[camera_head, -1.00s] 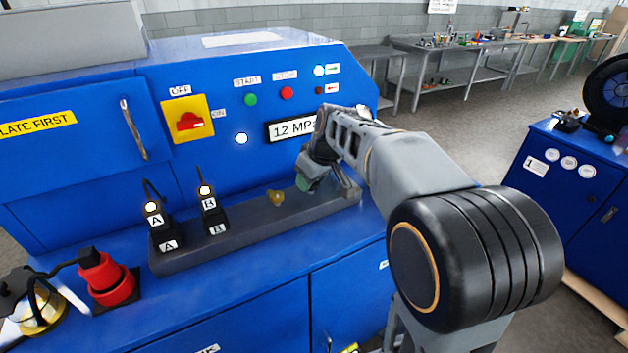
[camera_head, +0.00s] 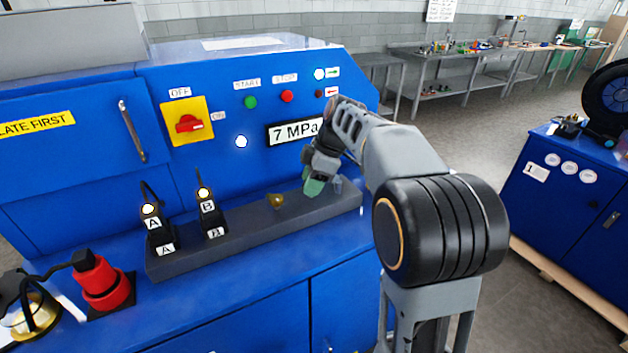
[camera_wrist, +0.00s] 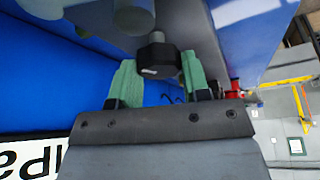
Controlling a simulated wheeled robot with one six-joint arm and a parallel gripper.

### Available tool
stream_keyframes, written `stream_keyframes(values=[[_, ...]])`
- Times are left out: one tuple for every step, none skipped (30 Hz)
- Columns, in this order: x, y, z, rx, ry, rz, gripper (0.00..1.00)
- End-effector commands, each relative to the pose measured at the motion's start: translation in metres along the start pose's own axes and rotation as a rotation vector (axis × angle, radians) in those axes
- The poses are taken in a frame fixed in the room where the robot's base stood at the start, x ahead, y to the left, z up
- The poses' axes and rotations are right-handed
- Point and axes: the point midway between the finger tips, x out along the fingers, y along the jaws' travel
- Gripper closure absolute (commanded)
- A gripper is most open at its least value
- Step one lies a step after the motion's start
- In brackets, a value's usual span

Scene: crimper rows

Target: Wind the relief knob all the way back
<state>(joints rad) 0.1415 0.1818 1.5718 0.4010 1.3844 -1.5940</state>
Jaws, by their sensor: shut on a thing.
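My gripper (camera_head: 315,186) is over the right part of the dark grey block (camera_head: 245,222) on the blue machine's ledge. In the wrist view its green fingertips (camera_wrist: 158,78) stand on either side of the relief knob (camera_wrist: 157,60), a black faceted knob on a grey stem, and are shut on it. In the head view the gripper hides the knob. The pressure display (camera_head: 295,132) reads 7 MPa, its right end partly covered by my arm.
A brass fitting (camera_head: 276,200) and the A (camera_head: 160,238) and B (camera_head: 212,220) levers stand on the block. The yellow and red switch (camera_head: 187,121), green button (camera_head: 250,101) and red button (camera_head: 286,97) are on the panel. A red connector (camera_head: 101,283) sits lower left.

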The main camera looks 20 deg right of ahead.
Motion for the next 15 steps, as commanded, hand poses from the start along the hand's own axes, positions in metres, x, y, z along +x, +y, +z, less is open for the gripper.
stream_keyframes(values=[[-0.0006,0.0014,0.0017,-0.021,-0.004,-0.006,0.81],[-0.0006,0.0014,0.0017,-0.033,-0.004,-0.011,0.81],[-0.0007,0.0016,0.0017,-0.050,-0.004,-0.017,0.81],[-0.0008,0.0016,0.0017,-0.061,-0.004,-0.021,0.81],[-0.0010,0.0016,0.0017,-0.071,-0.004,-0.025,0.81],[-0.0011,0.0017,0.0016,-0.083,-0.005,-0.030,0.81],[-0.0011,0.0017,0.0016,-0.091,-0.005,-0.033,0.81],[-0.0012,0.0017,0.0016,-0.098,-0.005,-0.035,0.81],[-0.0011,0.0019,0.0016,-0.106,-0.005,-0.038,0.81],[-0.0011,0.0019,0.0017,-0.112,-0.005,-0.040,0.81],[-0.0011,0.0020,0.0017,-0.116,-0.005,-0.042,0.81],[-0.0010,0.0020,0.0017,-0.121,-0.005,-0.044,0.81],[-0.0010,0.0021,0.0017,-0.124,-0.005,-0.045,0.81],[-0.0010,0.0021,0.0018,-0.126,-0.005,-0.046,0.81],[-0.0010,0.0021,0.0018,-0.128,-0.005,-0.047,0.81]])
